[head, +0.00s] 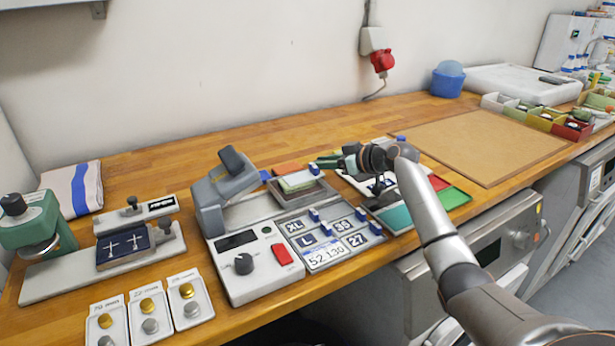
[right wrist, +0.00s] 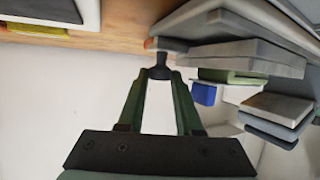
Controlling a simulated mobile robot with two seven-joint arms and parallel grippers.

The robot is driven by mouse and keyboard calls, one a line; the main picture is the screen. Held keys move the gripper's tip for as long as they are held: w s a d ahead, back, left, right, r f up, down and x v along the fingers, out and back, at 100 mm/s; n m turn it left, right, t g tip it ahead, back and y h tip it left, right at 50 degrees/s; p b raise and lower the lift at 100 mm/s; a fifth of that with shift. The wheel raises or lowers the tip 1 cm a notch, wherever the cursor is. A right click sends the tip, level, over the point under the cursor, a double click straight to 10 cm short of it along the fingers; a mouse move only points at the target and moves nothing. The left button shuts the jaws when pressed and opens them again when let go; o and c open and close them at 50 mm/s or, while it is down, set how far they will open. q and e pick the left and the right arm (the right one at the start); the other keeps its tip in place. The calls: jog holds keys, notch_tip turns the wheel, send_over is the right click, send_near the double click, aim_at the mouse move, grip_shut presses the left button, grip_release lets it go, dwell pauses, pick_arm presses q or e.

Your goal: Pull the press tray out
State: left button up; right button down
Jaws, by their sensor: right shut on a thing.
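The press (head: 222,200) stands mid-bench with its grey head raised on the left. A grey plate (head: 262,210) lies beside the head; I take it for the press tray, though I cannot tell for sure. My right gripper (head: 326,162) reaches in from the right, above the bench behind the label panel. In the right wrist view its green fingers (right wrist: 158,85) are shut on a dark knob (right wrist: 158,68). What the knob is fixed to is unclear. Grey slabs (right wrist: 240,57) show just right of the knob. My left gripper is not in view.
A label panel (head: 331,258) fills the press's front right. Left are a green machine (head: 41,222) and a fixture (head: 105,276). A brown mat (head: 480,143) lies bare at right.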

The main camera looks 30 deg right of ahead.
jog(key=shift+d, duration=0.1)
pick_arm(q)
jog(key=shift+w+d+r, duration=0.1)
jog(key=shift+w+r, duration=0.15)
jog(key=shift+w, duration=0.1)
